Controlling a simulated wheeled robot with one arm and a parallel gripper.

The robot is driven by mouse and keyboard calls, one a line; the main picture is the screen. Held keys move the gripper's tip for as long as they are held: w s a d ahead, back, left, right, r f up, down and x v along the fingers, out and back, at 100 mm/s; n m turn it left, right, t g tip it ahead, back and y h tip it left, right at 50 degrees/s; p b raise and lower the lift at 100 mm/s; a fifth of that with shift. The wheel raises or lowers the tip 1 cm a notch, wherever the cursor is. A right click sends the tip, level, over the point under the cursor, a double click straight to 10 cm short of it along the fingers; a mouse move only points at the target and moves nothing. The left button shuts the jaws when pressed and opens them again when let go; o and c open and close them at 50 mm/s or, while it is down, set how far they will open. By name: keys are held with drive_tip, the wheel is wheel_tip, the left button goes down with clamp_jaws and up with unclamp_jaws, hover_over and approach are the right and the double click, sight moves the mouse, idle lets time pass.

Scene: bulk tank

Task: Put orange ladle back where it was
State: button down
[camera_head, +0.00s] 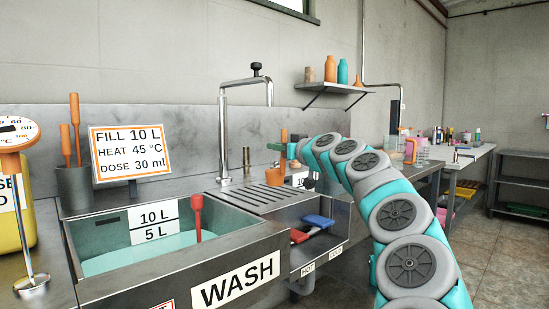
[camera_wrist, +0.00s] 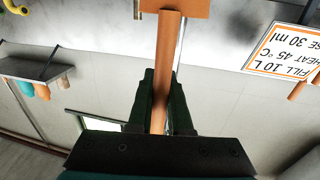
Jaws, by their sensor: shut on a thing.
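The orange ladle (camera_wrist: 166,60) is held in my gripper (camera_wrist: 160,85), whose dark jaws are shut on its long handle in the wrist view. An orange cup-shaped part (camera_head: 274,177) shows below my gripper (camera_head: 276,147) in the head view, over the drainboard right of the tap. The handle's top end (camera_head: 283,134) stands above the jaws, and the ladle looks near upright. A grey holder (camera_head: 75,190) with two orange-handled tools (camera_head: 75,130) stands at the left, behind the wash sink.
The wash sink (camera_head: 165,290) holds pale liquid and a red-handled tool (camera_head: 197,215). A tap (camera_head: 223,150) rises behind it. A sign (camera_head: 130,150) stands at the back left. A shelf (camera_head: 335,88) with bottles is on the wall. A small basin (camera_head: 335,235) holds red and blue items.

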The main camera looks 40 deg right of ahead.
drive_tip(key=shift+w+f, duration=0.25)
drive_tip(key=shift+f, duration=0.35)
drive_tip(key=shift+w+f, duration=0.25)
drive_tip(key=shift+f, duration=0.35)
drive_tip(key=shift+w+f, duration=0.25)
drive_tip(key=shift+f, duration=0.35)
drive_tip(key=shift+d+f, duration=0.1)
drive_tip(key=shift+f, duration=0.1)
drive_tip(key=c, duration=0.8)
unclamp_jaws()
drive_tip(key=shift+r, duration=0.1)
drive_tip(key=shift+c, duration=0.2)
drive_tip(key=shift+r, duration=0.15)
drive_tip(key=s+a+b, duration=0.1)
drive_tip(key=s, duration=1.1)
